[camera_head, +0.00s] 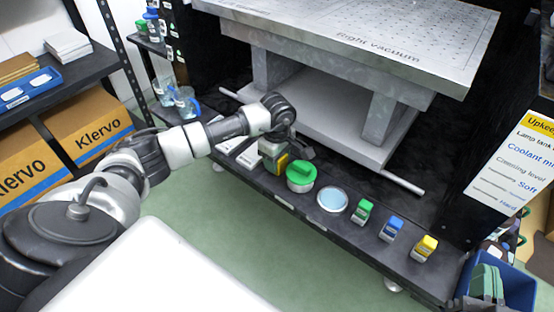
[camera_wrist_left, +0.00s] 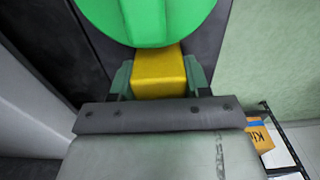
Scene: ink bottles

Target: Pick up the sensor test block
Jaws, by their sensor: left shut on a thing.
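A yellow block (camera_wrist_left: 158,72), which I take to be the sensor test block, sits between the two greenish fingers of my left gripper (camera_wrist_left: 158,80) in the left wrist view. The fingers are shut on its sides. In the head view my left gripper (camera_head: 290,148) reaches down to the shelf beside a green-lidded round container, and a bit of the yellow block (camera_head: 282,163) shows there, partly hidden. I cannot tell whether the block touches the shelf. My right gripper is not in view.
The green-lidded container (camera_head: 300,176) is close to the block. A round dish (camera_head: 332,200) and small green (camera_head: 362,211), blue (camera_head: 391,229) and yellow (camera_head: 424,248) bottles stand further right. A metal platform (camera_head: 350,45) overhangs behind. A blue bin (camera_head: 520,290) is at lower right.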

